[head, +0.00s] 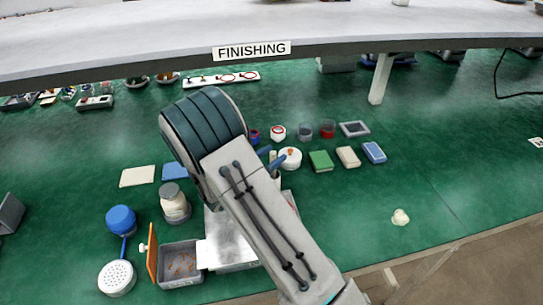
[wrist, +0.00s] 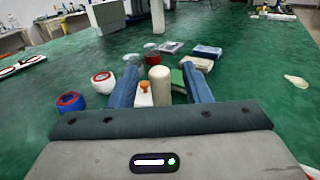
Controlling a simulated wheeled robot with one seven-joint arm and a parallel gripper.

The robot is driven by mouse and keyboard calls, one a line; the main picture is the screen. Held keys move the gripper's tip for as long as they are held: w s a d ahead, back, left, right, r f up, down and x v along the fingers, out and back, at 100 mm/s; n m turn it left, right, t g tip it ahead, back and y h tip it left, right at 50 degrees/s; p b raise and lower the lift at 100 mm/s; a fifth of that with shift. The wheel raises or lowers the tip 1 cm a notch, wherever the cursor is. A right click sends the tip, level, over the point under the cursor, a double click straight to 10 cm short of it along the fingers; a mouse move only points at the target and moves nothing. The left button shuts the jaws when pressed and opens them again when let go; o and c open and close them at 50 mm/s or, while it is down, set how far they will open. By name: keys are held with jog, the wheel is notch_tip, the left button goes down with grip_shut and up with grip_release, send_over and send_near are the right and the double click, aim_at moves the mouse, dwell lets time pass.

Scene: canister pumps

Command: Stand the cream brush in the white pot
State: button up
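A cream rounded cylinder, which looks like the cream brush's handle (wrist: 160,84), stands between my gripper's fingers (wrist: 161,86) in the wrist view. Gaps show on both sides of it, and its lower end is hidden by my gripper. In the head view it is a small cream piece (head: 273,156) between the blue fingers, mostly hidden by my arm. My gripper (head: 271,157) is open. The white pot (head: 277,131), with a red ring at its mouth, stands behind my gripper; in the wrist view the white pot (wrist: 103,82) is left of the left finger. It looks empty.
A blue pot (wrist: 71,101) stands beside the white one; grey (head: 305,131) and red (head: 327,129) pots are to the right. A white lidded container with an orange knob (head: 290,158) is close to my gripper. Green (head: 321,161), cream and blue blocks lie right. The far-right mat is mostly clear.

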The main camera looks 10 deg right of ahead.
jog(key=shift+a, duration=0.1)
jog(key=b+v, duration=0.2)
jog(key=v, duration=1.1)
jog(key=shift+s+a, duration=0.15)
jog(key=shift+a, duration=0.15)
jog(key=shift+d, duration=0.1)
jog(key=s+d+r+m+g+y, duration=0.4)
jog(key=s+d+m+g, duration=0.6)
jog(key=d+m, duration=0.15)
jog(key=s+r+m+t+y, duration=0.3)
jog(key=s+r+m+y, duration=0.2)
jog(key=s+m+y, duration=0.4)
jog(key=m+y, duration=0.1)
jog(key=m, duration=0.3)
jog(key=shift+s+y, duration=0.35)
jog(key=shift+y, duration=0.05)
